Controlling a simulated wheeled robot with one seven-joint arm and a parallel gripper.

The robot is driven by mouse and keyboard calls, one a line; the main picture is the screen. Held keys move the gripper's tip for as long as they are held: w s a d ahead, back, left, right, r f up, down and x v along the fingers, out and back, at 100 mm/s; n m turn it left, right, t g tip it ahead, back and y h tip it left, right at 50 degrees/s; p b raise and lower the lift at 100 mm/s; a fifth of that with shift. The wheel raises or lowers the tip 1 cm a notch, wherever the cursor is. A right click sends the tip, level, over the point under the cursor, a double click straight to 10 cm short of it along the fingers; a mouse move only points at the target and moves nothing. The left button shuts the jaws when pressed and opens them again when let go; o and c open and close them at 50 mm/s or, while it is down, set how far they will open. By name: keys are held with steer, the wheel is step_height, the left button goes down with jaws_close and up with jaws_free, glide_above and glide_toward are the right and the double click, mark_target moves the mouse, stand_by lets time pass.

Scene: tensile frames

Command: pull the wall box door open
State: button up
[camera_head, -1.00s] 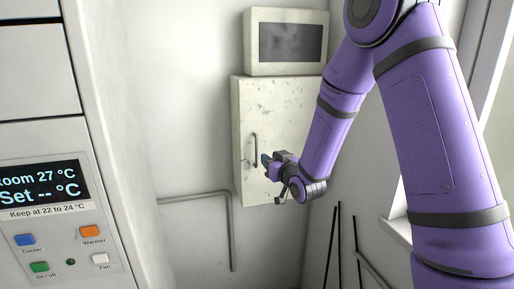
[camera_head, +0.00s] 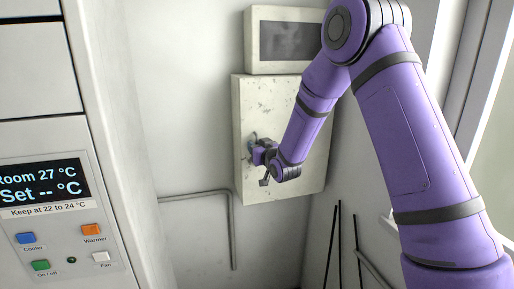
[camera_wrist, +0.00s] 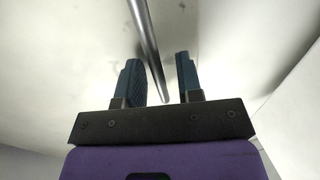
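The wall box door (camera_head: 304,165) is a pale, speckled panel on the back wall and looks closed. Its bar handle is mostly hidden behind my gripper (camera_head: 253,146) in the head view. In the wrist view the metal handle (camera_wrist: 147,45) runs down from the top and its lower end lies between the two blue fingers of my gripper (camera_wrist: 160,84). The fingers stand apart with a gap on each side of the bar, so my gripper is open around the handle and not clamped on it.
A box with a dark screen (camera_head: 291,40) sits just above the wall box. A control panel (camera_head: 55,215) with coloured buttons stands at the left. A pipe (camera_head: 232,230) runs below the box, and dark rods (camera_head: 338,235) lean in the corner. A window is at the right.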

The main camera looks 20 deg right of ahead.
steer(key=shift+c, duration=0.4)
jaws_close()
steer(key=shift+s, duration=0.1)
